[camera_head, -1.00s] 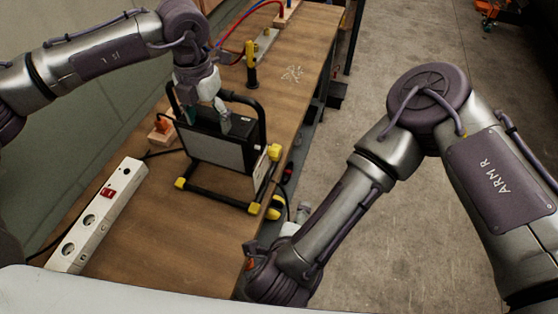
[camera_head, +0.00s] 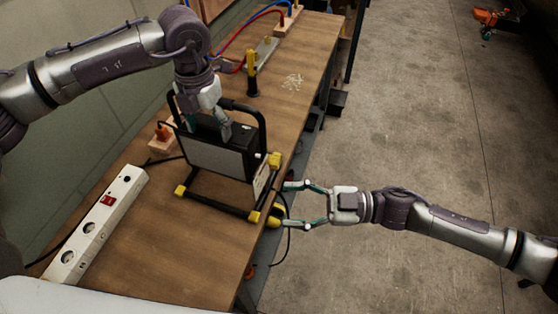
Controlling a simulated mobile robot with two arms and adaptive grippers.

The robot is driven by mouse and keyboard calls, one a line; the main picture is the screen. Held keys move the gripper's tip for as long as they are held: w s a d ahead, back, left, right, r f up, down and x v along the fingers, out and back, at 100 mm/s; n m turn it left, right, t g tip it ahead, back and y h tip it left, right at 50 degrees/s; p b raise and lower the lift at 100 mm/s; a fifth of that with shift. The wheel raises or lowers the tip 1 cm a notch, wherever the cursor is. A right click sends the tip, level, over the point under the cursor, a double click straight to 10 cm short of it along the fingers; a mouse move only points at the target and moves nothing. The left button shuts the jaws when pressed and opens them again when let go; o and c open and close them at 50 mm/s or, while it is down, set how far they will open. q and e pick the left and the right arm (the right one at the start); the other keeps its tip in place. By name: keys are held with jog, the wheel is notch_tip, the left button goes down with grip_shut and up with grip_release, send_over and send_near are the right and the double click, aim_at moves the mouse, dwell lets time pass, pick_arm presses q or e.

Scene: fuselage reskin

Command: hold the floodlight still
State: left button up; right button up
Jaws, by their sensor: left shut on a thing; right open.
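The floodlight (camera_head: 213,158) stands on the workbench, a flat panel in a black tubular frame with yellow corner feet. My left gripper (camera_head: 208,125) reaches down from above and is shut on the floodlight's top part; its fingertips are partly hidden. My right gripper (camera_head: 303,205) is open, with its two fingers pointing left toward the floodlight's right side at the bench edge. A yellow and black thing (camera_head: 277,214) and a dark cable show between its fingers; I cannot tell whether they touch.
A white power strip (camera_head: 97,228) lies on the wooden workbench (camera_head: 160,265) at left. A yellow-handled tool (camera_head: 252,75) and small loose bits (camera_head: 292,81) lie farther back.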

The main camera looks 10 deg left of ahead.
aim_at(280, 163)
jog(key=w+d+f+m+t+h, duration=0.1)
jog(key=w+d+f+m+t, duration=0.1)
jog(key=w+d+m+t, duration=0.5)
jog(key=x, duration=1.2)
jog(key=shift+w+d+f, duration=0.1)
jog(key=shift+w+f, duration=0.05)
jog(key=shift+w, duration=0.2)
jog(key=shift+g, duration=0.3)
jog(key=shift+n, duration=0.3)
jog(key=c, duration=1.2)
jog(key=shift+o, duration=0.2)
jog(key=shift+n, duration=0.7)
jog(key=o, duration=1.2)
jog(key=shift+c, duration=0.2)
